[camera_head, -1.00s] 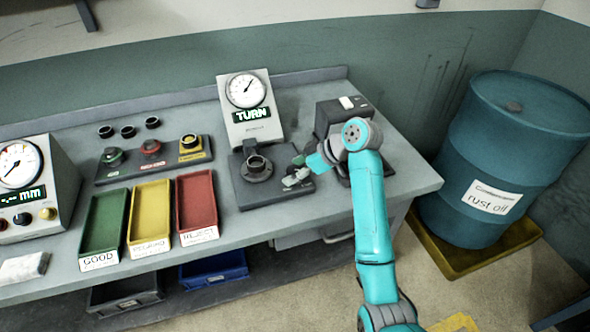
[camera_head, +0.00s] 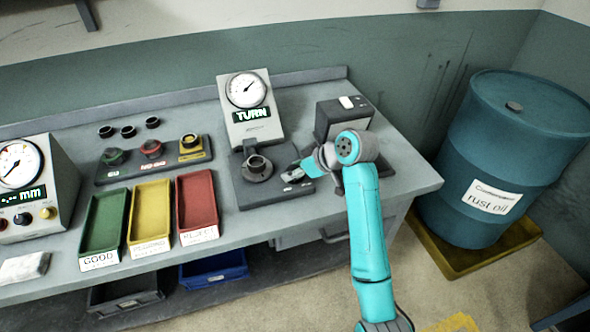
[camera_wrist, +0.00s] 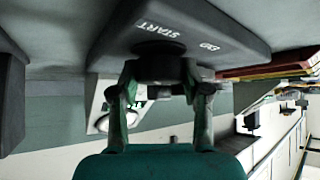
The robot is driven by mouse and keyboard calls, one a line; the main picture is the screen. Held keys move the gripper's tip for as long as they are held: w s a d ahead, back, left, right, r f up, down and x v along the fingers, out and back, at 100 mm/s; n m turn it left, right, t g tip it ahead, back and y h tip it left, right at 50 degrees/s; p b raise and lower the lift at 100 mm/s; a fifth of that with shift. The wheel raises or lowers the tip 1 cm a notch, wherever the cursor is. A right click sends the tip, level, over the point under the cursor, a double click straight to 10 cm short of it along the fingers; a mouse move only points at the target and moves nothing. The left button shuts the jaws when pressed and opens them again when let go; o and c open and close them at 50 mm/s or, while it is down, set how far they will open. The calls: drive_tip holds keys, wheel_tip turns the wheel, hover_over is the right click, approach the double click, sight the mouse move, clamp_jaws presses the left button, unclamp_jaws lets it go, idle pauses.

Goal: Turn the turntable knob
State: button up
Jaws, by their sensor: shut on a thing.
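The turntable (camera_head: 258,168) with a dark ring on it stands on a dark base plate (camera_head: 275,196) in front of the dial gauge. The gauge's display (camera_head: 251,115) reads TURN. My gripper (camera_head: 291,174) is low over the right part of this base plate. In the wrist view my gripper (camera_wrist: 160,78) has its two fingers on either side of a dark round knob (camera_wrist: 159,50) and is shut on it. The word START shows on the plate beside the knob. In the head view my gripper hides the knob.
A dark box (camera_head: 343,118) stands close behind my arm at the bench's right end. Green, yellow and red trays (camera_head: 150,210) are to the left. A ring rack (camera_head: 152,160) is behind them. A blue drum (camera_head: 520,130) stands right of the bench.

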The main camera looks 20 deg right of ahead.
drive_tip(key=m+t+h, duration=0.1)
drive_tip(key=m+h, duration=0.3)
drive_tip(key=m, duration=0.1)
drive_tip(key=shift+a+m+t, duration=0.2)
drive_tip(key=shift+m+t, duration=0.1)
drive_tip(key=shift+t, duration=0.1)
drive_tip(key=m+h, duration=0.4)
drive_tip(key=m, duration=0.1)
drive_tip(key=m+g+h, duration=0.1)
drive_tip(key=m+h, duration=0.1)
drive_tip(key=m, duration=0.1)
drive_tip(key=m+g+h, duration=0.1)
drive_tip(key=m+h, duration=0.1)
drive_tip(key=m, duration=0.1)
drive_tip(key=shift+r, duration=0.1)
drive_tip(key=m+g+h, duration=0.2)
drive_tip(key=m+g, duration=0.1)
drive_tip(key=m, duration=0.2)
drive_tip(key=shift+w+g, duration=0.1)
drive_tip(key=shift+g, duration=0.3)
drive_tip(key=o, duration=1.1)
drive_tip(key=shift+o, duration=0.2)
